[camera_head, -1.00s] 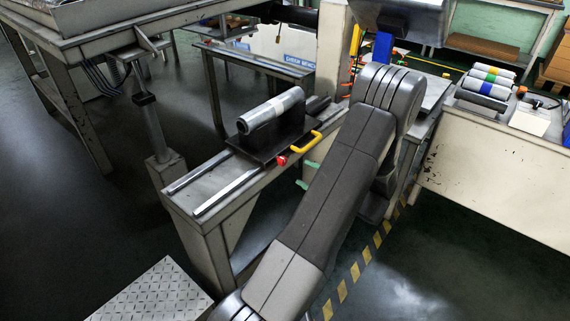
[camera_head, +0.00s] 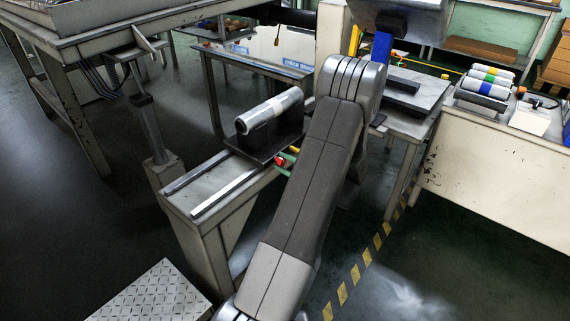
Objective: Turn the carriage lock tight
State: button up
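The carriage (camera_head: 262,147) is a dark block on two pale rails, with a silver roll (camera_head: 269,110) lying on top of it. A small red knob (camera_head: 280,161), which may be the carriage lock, shows at the carriage's front right edge. A green part and a piece of a yellow handle (camera_head: 294,150) show beside it. My arm stands in front and covers most of the yellow handle. My gripper is not visible; it is hidden behind my arm or out of frame.
The rail bench (camera_head: 203,188) has bare rails at its near left end. A white table (camera_head: 500,150) with several coloured rolls (camera_head: 487,82) is at the right. A patterned metal plate (camera_head: 155,295) lies at the lower left. Dark floor lies between.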

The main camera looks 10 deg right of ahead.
jog(key=c, duration=0.3)
jog(key=shift+m, duration=0.3)
jog(key=shift+r+m+p, duration=0.15)
jog(key=shift+m+p, duration=0.9)
jog(key=shift+m, duration=0.15)
jog(key=m+p, duration=0.2)
jog(key=m, duration=0.1)
jog(key=shift+m, duration=0.3)
jog(key=m+p, duration=0.2)
jog(key=m, duration=0.2)
jog(key=shift+m+p, duration=0.3)
jog(key=shift+p, duration=0.1)
jog(key=shift+m+p, duration=0.85)
jog(key=shift+m, duration=0.85)
